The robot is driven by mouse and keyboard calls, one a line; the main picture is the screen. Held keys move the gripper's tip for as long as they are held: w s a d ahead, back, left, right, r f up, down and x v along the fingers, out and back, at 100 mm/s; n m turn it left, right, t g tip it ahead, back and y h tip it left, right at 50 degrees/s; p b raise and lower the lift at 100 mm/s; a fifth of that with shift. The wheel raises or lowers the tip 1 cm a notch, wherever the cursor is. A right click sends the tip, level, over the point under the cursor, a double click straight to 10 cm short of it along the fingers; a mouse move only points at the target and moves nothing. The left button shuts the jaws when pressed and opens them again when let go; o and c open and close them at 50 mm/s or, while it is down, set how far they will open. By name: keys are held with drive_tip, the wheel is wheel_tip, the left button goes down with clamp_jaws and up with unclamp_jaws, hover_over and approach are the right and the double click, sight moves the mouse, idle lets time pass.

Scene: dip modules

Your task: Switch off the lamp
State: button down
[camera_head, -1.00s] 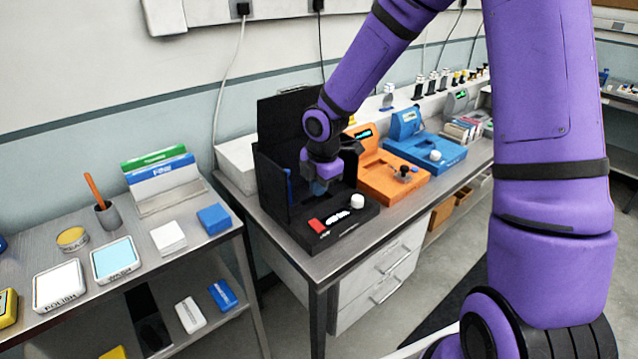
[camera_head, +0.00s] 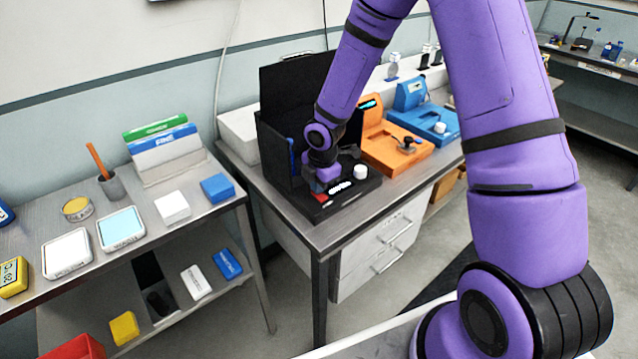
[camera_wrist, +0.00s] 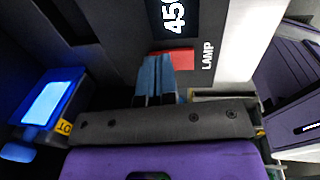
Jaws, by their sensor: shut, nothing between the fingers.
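The black open-fronted unit (camera_head: 300,85) stands on the bench, with a low front panel. In the wrist view a red switch (camera_wrist: 180,56) sits beside the word LAMP, next to a lit display (camera_wrist: 175,15). In the head view the red switch (camera_head: 318,198) is partly hidden below my gripper (camera_head: 324,186). My gripper is shut and empty. In the wrist view its blue-grey fingertips (camera_wrist: 157,62) overlap the near part of the red switch. I cannot tell whether they touch it. A white knob (camera_head: 360,172) stands right of the display.
An orange unit (camera_head: 390,148) and a blue unit (camera_head: 430,125) stand to the right on the bench. A blue object with a bright face (camera_wrist: 45,105) is at the left of the wrist view. A side shelf (camera_head: 150,215) with pads and boxes is at the left.

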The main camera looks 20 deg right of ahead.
drive_tip(key=shift+f, duration=0.15)
drive_tip(key=shift+s, duration=0.15)
drive_tip(key=shift+s+d+r, duration=0.2)
drive_tip(key=shift+s+d, duration=0.05)
drive_tip(key=shift+s, duration=0.3)
idle(0.4)
